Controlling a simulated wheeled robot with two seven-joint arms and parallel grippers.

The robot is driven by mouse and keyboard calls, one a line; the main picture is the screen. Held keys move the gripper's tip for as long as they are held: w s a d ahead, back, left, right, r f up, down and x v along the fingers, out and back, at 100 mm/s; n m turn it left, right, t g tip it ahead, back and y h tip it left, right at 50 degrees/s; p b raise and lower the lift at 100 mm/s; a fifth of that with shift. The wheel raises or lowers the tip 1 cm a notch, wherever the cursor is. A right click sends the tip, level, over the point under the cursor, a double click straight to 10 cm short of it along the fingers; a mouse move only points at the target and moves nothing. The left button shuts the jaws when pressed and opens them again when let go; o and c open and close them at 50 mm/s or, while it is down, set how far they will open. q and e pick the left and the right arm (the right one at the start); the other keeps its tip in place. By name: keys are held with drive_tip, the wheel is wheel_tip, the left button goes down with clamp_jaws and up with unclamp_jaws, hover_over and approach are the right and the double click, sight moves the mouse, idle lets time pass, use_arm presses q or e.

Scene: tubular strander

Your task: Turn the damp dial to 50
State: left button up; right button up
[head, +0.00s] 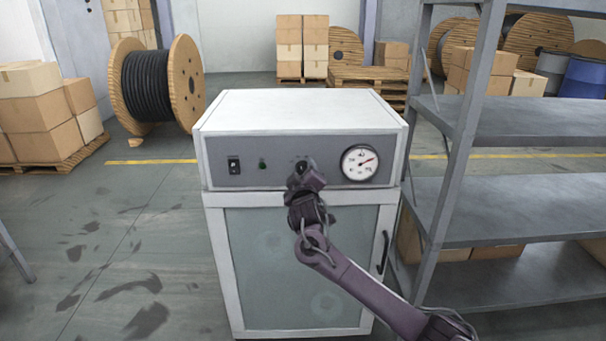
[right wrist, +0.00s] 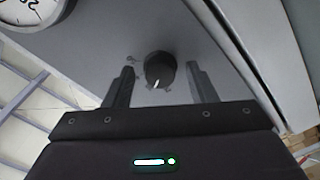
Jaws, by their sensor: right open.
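The damp dial is a round black knob (right wrist: 159,70) with a white pointer line, on the grey front panel of a white cabinet (head: 300,108). In the right wrist view the pointer line aims toward the gripper's body; small marks around the knob are too small to read. In the head view the knob is mostly hidden behind my right gripper (head: 302,172). My right gripper is open, and in the right wrist view its two fingers (right wrist: 160,85) stand on either side of the knob, with gaps to it. My left gripper is not in view.
A grey metal shelf (head: 520,120) stands close on the right. Open floor lies to the left.

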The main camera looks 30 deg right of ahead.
drive_tip(key=c, duration=1)
drive_tip(key=shift+o, duration=0.2)
drive_tip(key=shift+m, duration=0.3)
drive_tip(key=m, duration=0.3)
drive_tip(key=shift+m, duration=0.3)
drive_tip(key=m, duration=0.3)
drive_tip(key=shift+a+f+m, duration=0.1)
drive_tip(key=shift+m, duration=0.3)
drive_tip(key=m, duration=0.4)
drive_tip(key=shift+b, duration=0.4)
drive_tip(key=shift+m+b, duration=0.3)
drive_tip(key=shift+m, duration=1.7)
